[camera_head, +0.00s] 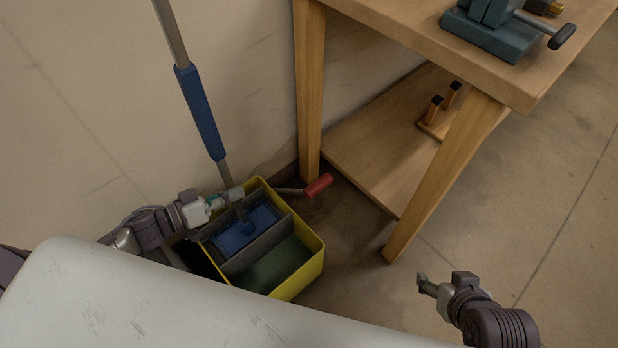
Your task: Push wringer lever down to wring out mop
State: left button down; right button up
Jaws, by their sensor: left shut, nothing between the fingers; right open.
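A yellow mop bucket (312,268) stands on the floor by the wall. A grey divider splits it, with a blue mop head (240,232) in the far left compartment. The mop's pole with a blue grip (200,110) rises up and left along the wall. The wringer lever, with a red handle (319,185), sticks out to the right from the bucket's far side. My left gripper (236,194) is shut and empty at the bucket's far left rim, near the mop pole and left of the red handle. My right gripper (426,284) is open and empty, well right of the bucket.
A wooden workbench (400,30) with a lower shelf (370,150) stands right of the bucket, its legs close to the lever. A blue-grey vise (490,30) sits on top. A large pale surface (150,300) fills the lower left foreground. Floor at right is clear.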

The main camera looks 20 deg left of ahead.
jog(key=w+a+r+t+y+b, duration=0.3)
jog(key=w+a+r+t+b, duration=0.15)
jog(key=w+r+t, duration=0.65)
pick_arm(q)
jog(key=s+f+b+x, duration=0.1)
jog(key=x, duration=0.9)
jog(key=s+d+f+b+x, duration=0.1)
jog(key=f+b+x, duration=0.1)
jog(key=x, duration=0.9)
jog(key=shift+d, duration=0.2)
pick_arm(e)
jog(key=s+r+t+y, duration=0.1)
jog(key=s+r+t, duration=0.1)
jog(key=r+t, duration=0.2)
jog(key=s+r+t+y, duration=0.2)
jog(key=s+r+t, duration=0.1)
jog(key=r, duration=0.7)
jog(key=shift+s+a+r+n+t, duration=0.15)
jog(key=shift+s+a+n+t, duration=0.2)
jog(key=shift+t, duration=0.35)
jog(key=shift+w, duration=0.1)
